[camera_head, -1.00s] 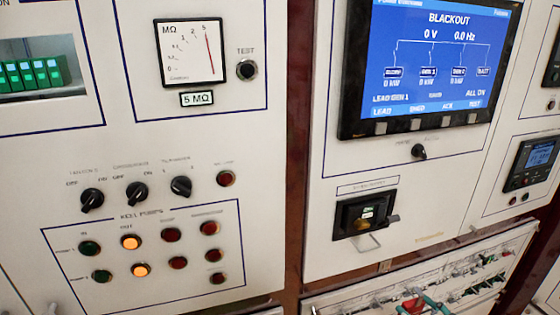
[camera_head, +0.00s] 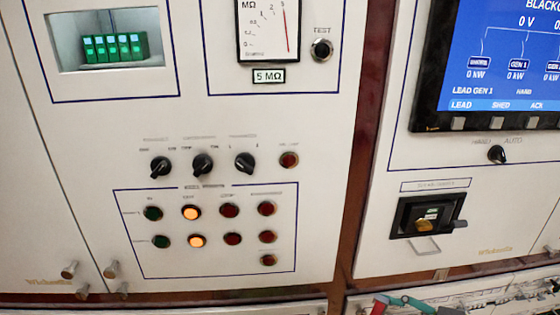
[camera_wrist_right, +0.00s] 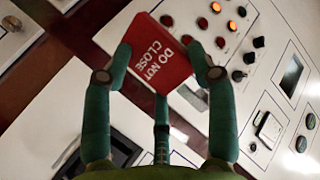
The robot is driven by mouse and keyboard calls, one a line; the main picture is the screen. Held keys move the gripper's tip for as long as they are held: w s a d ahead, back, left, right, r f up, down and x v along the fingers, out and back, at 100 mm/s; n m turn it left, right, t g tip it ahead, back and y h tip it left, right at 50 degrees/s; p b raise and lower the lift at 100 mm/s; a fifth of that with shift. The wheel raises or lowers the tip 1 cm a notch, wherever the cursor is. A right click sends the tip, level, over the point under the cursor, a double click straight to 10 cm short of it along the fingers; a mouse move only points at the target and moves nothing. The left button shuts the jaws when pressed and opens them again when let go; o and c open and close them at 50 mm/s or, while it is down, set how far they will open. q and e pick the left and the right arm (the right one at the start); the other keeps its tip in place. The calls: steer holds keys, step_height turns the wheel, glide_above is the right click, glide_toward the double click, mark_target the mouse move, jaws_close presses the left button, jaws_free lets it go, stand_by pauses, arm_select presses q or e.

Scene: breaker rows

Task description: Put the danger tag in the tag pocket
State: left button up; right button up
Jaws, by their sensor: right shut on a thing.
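The danger tag (camera_wrist_right: 163,55) is a red plate with white "DO NOT CLOSE" lettering. In the right wrist view my right gripper (camera_wrist_right: 163,68) has its green fingers shut on the tag's two sides. In the head view the gripper (camera_head: 405,302) shows only in part at the bottom edge, with a bit of red at its left tip. A small pale bracket (camera_head: 425,246) sits under the black breaker handle unit (camera_head: 428,216) on the right cabinet. I cannot tell whether this bracket is the tag pocket. My left gripper is not in view.
A brass padlock (camera_head: 427,224) is on the breaker unit. The left cabinet carries rotary switches (camera_head: 203,163) and several lamps, two lit orange. A blue screen (camera_head: 515,60) is at upper right. Metal knobs (camera_head: 70,270) stick out at lower left.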

steer(key=shift+s+a+r, duration=0.15)
steer(key=shift+a+r, duration=0.1)
